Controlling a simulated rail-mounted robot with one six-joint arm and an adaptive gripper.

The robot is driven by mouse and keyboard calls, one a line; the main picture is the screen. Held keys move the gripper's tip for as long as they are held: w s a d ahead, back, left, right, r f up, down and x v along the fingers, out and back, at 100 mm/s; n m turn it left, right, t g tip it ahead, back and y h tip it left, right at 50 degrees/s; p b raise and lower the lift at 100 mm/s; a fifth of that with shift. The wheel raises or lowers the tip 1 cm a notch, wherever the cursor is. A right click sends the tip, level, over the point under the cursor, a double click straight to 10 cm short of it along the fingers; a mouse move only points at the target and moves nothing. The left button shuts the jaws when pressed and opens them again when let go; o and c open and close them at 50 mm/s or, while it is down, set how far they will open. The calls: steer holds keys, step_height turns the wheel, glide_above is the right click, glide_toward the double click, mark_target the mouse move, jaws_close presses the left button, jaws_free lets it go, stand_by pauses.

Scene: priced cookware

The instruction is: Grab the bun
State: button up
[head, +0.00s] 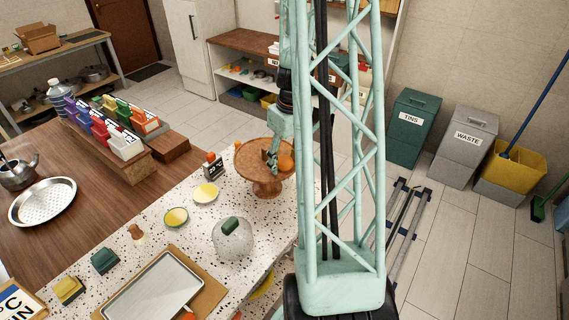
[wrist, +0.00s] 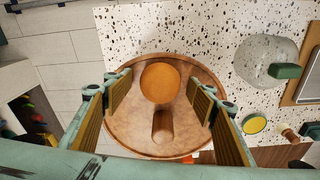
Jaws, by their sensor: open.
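The bun (wrist: 160,83) is round and orange-brown. It sits on a round wooden stand (wrist: 128,122), towards the rim that is upper in the wrist view. In the head view the bun (head: 286,161) shows on top of the stand (head: 266,187), partly hidden by my arm and column. My gripper (wrist: 159,96) is open above the stand, with one finger on each side of the bun in the picture. No contact with the bun shows. In the head view my gripper (head: 272,160) is small, just left of the bun.
The stand is on a speckled counter (head: 190,228). A glass dome with a green knob (head: 232,237), yellow dishes (head: 206,193), a small black sign (head: 213,166) and a metal tray (head: 155,290) stand nearby. The counter's edge and floor lie beyond the stand.

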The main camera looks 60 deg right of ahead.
mark_target(284, 157)
steer(key=c, duration=1)
steer(key=shift+o, duration=0.2)
steer(key=shift+r, duration=0.1)
steer(key=shift+r, duration=1.7)
steer(key=s+a+r+b, duration=0.1)
steer(key=s+a+b, duration=0.3)
steer(key=s+a, duration=0.6)
steer(key=shift+s+a+r, duration=0.15)
steer(key=shift+s+r, duration=0.05)
steer(key=shift+s, duration=0.95)
